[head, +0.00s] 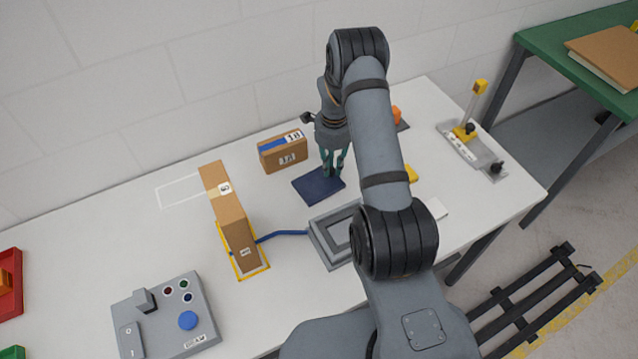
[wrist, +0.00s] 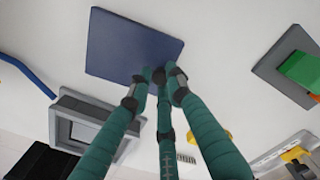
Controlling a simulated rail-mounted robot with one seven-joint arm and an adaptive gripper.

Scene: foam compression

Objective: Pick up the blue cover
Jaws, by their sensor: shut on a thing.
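The blue cover (head: 312,188) is a flat, dark blue square near the middle of the white table; it also shows in the wrist view (wrist: 130,45). My gripper (head: 332,174) reaches down to the cover's far right part. In the wrist view, the green fingers of my gripper (wrist: 158,78) are close together at the cover's near edge, and they are shut on it. The fingertips hide a little of that edge. I cannot tell whether the cover is clear of the table.
A small cardboard box (head: 283,153) stands behind the cover, and a taller carton (head: 230,205) stands left. A grey framed device (head: 325,238) lies in front, partly behind my arm. A button panel (head: 165,318) is front left; a yellow-handled fixture (head: 470,150) is right.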

